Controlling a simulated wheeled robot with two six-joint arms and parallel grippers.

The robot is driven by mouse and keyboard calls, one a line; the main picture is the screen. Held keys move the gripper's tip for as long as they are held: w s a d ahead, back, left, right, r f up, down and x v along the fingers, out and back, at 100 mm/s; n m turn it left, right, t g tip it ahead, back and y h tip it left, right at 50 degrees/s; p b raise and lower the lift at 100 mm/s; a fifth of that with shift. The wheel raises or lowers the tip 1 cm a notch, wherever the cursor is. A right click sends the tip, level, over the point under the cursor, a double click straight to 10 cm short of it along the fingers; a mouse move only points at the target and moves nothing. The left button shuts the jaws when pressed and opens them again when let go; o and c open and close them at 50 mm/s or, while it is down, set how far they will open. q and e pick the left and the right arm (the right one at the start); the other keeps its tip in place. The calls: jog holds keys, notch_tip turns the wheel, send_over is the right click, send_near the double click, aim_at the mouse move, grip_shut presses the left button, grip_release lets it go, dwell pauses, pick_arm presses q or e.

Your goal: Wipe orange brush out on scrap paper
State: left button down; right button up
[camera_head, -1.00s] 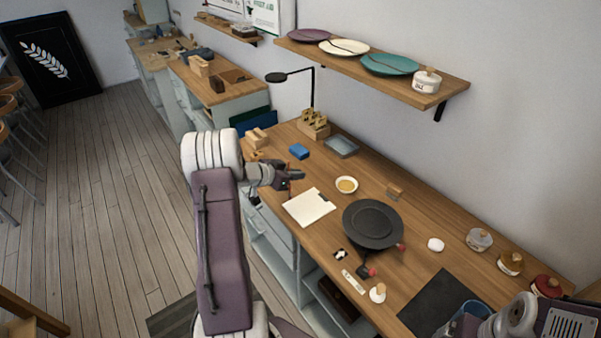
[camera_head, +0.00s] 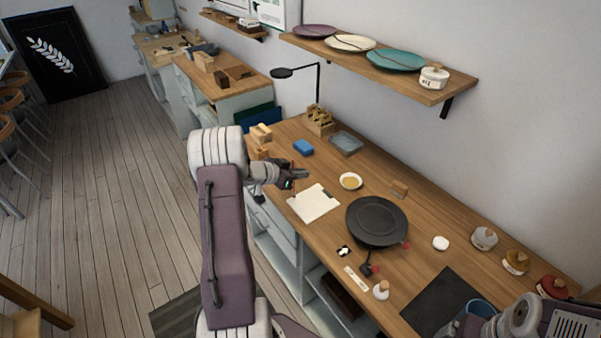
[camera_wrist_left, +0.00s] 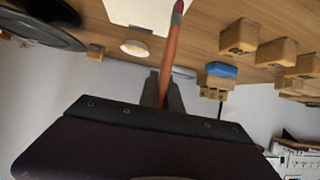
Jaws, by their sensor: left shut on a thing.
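My left gripper (camera_head: 301,177) is shut on the orange brush (camera_wrist_left: 171,50) above the left back part of the bench. In the left wrist view the brush stands out from the fingers, with its dark tip near the edge of the scrap paper (camera_wrist_left: 150,14). In the head view the white scrap paper (camera_head: 314,206) lies flat on the bench, just below and right of the gripper. I cannot tell whether the brush tip touches it. My right arm shows at the lower right corner; the state of its gripper cannot be made out.
A small bowl with yellow content (camera_head: 350,181) and a dark round turntable (camera_head: 376,222) stand right of the paper. A blue block (camera_head: 303,147), a grey tray (camera_head: 346,143) and wooden blocks (camera_head: 261,133) lie behind. Lidded jars (camera_head: 484,238) stand at the right.

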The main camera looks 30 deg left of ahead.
pick_arm(q)
jog(key=shift+f, duration=0.55)
pick_arm(e)
jog(key=shift+f, duration=0.3)
jog(key=shift+b, duration=0.35)
pick_arm(q)
jog(key=shift+s+d+r, duration=0.1)
jog(key=shift+s+d, duration=0.15)
jog(key=shift+d, duration=0.3)
jog(key=shift+s+d+r, duration=0.1)
jog(key=shift+s+d, duration=0.1)
jog(key=shift+d, duration=0.3)
jog(key=shift+d+f, duration=0.1)
pick_arm(e)
jog(key=shift+f, duration=0.1)
jog(key=shift+f+b, duration=0.5)
pick_arm(q)
jog(key=d, duration=0.1)
jog(key=s+d, duration=0.1)
jog(key=d, duration=0.2)
jog(key=shift+s, duration=0.35)
jog(key=shift+d+f, duration=0.1)
pick_arm(e)
jog(key=shift+f, duration=0.1)
